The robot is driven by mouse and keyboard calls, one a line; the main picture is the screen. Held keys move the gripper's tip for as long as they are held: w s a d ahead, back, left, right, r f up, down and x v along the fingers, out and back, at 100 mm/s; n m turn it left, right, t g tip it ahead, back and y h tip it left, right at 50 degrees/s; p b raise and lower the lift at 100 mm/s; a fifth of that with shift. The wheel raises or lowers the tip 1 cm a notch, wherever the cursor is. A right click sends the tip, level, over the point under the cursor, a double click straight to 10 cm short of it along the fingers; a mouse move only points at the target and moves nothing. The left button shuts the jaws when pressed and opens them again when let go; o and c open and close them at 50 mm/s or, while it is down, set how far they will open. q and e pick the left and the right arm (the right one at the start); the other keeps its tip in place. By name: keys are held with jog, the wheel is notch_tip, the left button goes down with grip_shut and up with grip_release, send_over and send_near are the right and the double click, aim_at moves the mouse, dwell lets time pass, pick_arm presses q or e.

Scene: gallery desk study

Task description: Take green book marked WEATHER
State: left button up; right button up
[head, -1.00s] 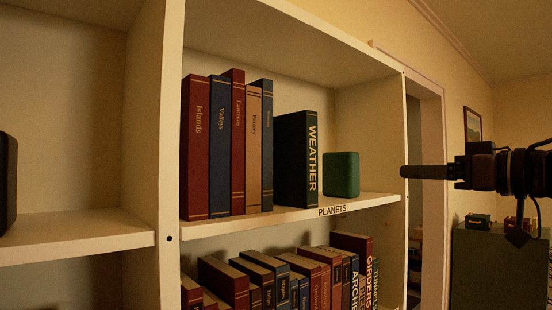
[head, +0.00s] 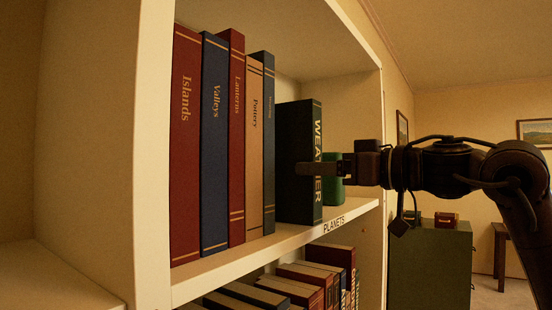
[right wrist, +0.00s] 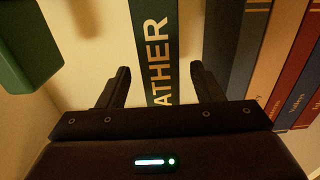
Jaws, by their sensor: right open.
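The dark green book marked WEATHER (head: 298,140) stands upright on the shelf labelled PLANETS, its gold-lettered spine facing out. My right gripper (head: 310,168) is in front of this spine and covers part of its lettering in the head view. In the right wrist view, the open fingers of the right gripper (right wrist: 160,72) point at the green spine (right wrist: 156,40), which appears between them with clear gaps on both sides. I cannot tell whether the fingertips reach past the spine's face. Nothing is held. My left gripper is not in view.
A green block (head: 333,190) stands just right of the book, partly behind my gripper; it also shows in the wrist view (right wrist: 25,45). Several upright books, ending with a dark blue one (head: 262,150), stand to the left. More books (head: 330,256) fill the shelf below.

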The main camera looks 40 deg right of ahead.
aim_at(293, 167)
jog(key=p+x, duration=0.2)
jog(key=x, duration=0.2)
jog(key=shift+r, duration=0.2)
jog(key=shift+f+p+x, duration=0.25)
jog(key=shift+p+x, duration=0.2)
jog(key=shift+x, duration=0.65)
jog(key=shift+s, duration=0.15)
jog(key=c, duration=0.9)
grip_shut()
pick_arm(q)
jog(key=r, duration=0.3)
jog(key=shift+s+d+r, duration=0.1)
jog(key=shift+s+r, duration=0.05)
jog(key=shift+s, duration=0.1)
pick_arm(e)
jog(key=shift+r, duration=0.2)
